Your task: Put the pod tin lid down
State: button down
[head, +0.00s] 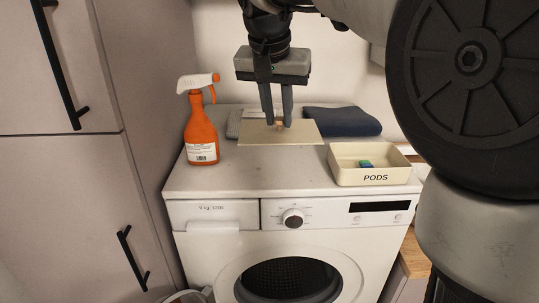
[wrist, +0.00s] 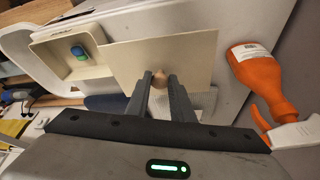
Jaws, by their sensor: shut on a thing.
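The pod tin lid (head: 262,132) is a flat cream rectangle with a small wooden knob (wrist: 160,79) in its middle. My gripper (head: 278,121) is shut on the knob, and the lid hangs level over the washing machine top. In the wrist view the lid (wrist: 195,52) is between the tin and the spray bottle. I cannot tell how large the gap under the lid is. The open pod tin (head: 345,177), cream and marked PODS, stands at the right front of the machine top. A blue and green pod (head: 366,164) lies in it.
An orange spray bottle (head: 201,130) with a white trigger head stands at the left of the washing machine top (head: 215,184). A folded dark blue cloth (head: 342,121) and a grey cloth (head: 234,122) lie at the back. The front middle and left of the top are clear.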

notch_tip(320, 180, down, 10)
jog(key=shift+r+b, duration=0.15)
jog(key=shift+b, duration=0.5)
jog(key=shift+f, duration=0.25)
jog(key=c, duration=1.5)
grip_release()
jog(key=shift+r, duration=0.1)
jog(key=shift+c, duration=0.2)
jog(key=shift+r, duration=0.1)
